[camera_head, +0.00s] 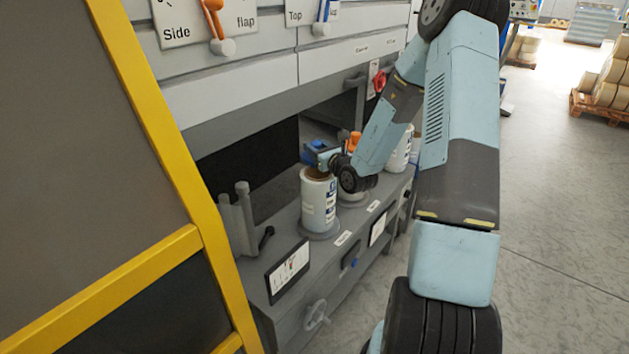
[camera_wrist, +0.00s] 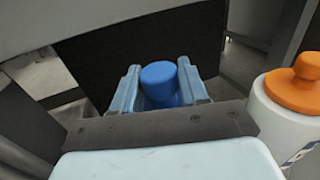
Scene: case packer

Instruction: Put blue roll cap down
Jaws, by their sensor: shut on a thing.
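The blue roll cap (camera_wrist: 160,80) is between the two light blue fingers of my gripper (camera_wrist: 158,88) in the wrist view. My gripper is shut on it. In the head view the blue cap (camera_head: 314,147) shows at the end of my gripper (camera_head: 318,155), just above the nearest white roll (camera_head: 318,203). That roll stands upright on the grey machine ledge, with a brown open top and no cap on it. Whether the cap touches the roll is hard to tell, as my gripper covers part of the space between them.
A white roll with an orange cap (camera_wrist: 295,84) stands close on the right in the wrist view. Another white roll (camera_head: 397,150) is farther along the ledge (camera_head: 262,257). A grey bracket (camera_head: 238,220) stands left of the nearest roll. A yellow frame (camera_head: 165,125) borders the left.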

